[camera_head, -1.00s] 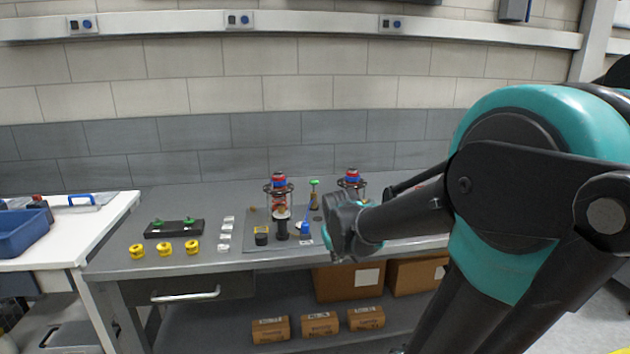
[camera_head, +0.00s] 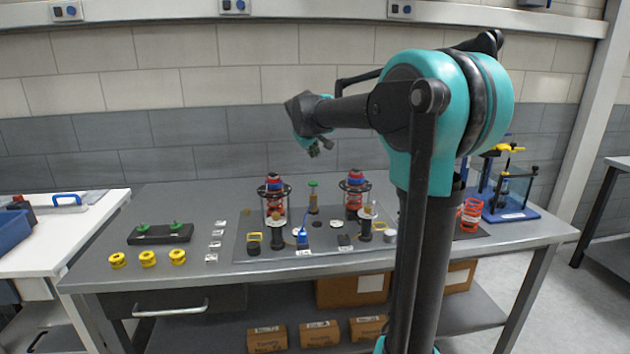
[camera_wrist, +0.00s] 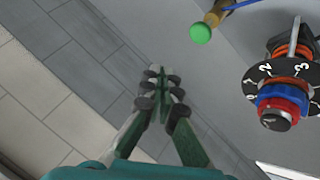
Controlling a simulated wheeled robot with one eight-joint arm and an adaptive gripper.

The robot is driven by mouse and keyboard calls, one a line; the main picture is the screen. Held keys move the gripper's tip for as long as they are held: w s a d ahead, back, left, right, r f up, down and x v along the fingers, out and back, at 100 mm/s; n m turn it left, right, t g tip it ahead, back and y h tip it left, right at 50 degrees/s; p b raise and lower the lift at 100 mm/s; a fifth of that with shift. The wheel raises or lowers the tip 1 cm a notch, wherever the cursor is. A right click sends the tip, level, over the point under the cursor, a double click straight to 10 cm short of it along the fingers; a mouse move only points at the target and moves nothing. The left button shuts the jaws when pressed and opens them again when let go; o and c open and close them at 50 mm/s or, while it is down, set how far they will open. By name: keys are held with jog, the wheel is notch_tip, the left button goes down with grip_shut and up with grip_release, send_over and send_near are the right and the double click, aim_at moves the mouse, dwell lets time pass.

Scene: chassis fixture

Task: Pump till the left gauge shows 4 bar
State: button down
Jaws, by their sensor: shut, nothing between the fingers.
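My gripper (camera_head: 316,149) is shut and empty, raised above the back of the bench. In the wrist view its fingertips (camera_wrist: 155,78) are together. A slim upright piece with a green knob (camera_head: 313,185), probably the pump, stands between two red-and-blue-capped units. In the wrist view the green knob (camera_wrist: 201,33) is up and right of my fingertips, apart from them. The left unit (camera_head: 274,195) and right unit (camera_head: 355,190) have black numbered rings. A pale round face on a black post (camera_head: 276,217), perhaps the left gauge, stands before the left unit; its reading is too small to tell.
A similar post (camera_head: 366,212) stands on the right. A blue part (camera_head: 303,238) stands at the plate's front. Yellow rings (camera_head: 148,258) and a black block with green knobs (camera_head: 160,233) lie left. A blue-based glass tank (camera_head: 510,195) stands right. The bench's back strip is clear.

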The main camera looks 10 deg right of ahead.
aim_at(313, 182)
jog(key=shift+w+a+r, duration=0.1)
jog(key=shift+w+r, duration=0.45)
jog(key=shift+w, duration=0.25)
jog(key=shift+f, duration=0.1)
jog(key=shift+f, duration=4.3)
jog(key=shift+f, duration=0.15)
jog(key=shift+f, duration=0.25)
jog(key=shift+f, duration=1.3)
jog(key=shift+r, duration=1.7)
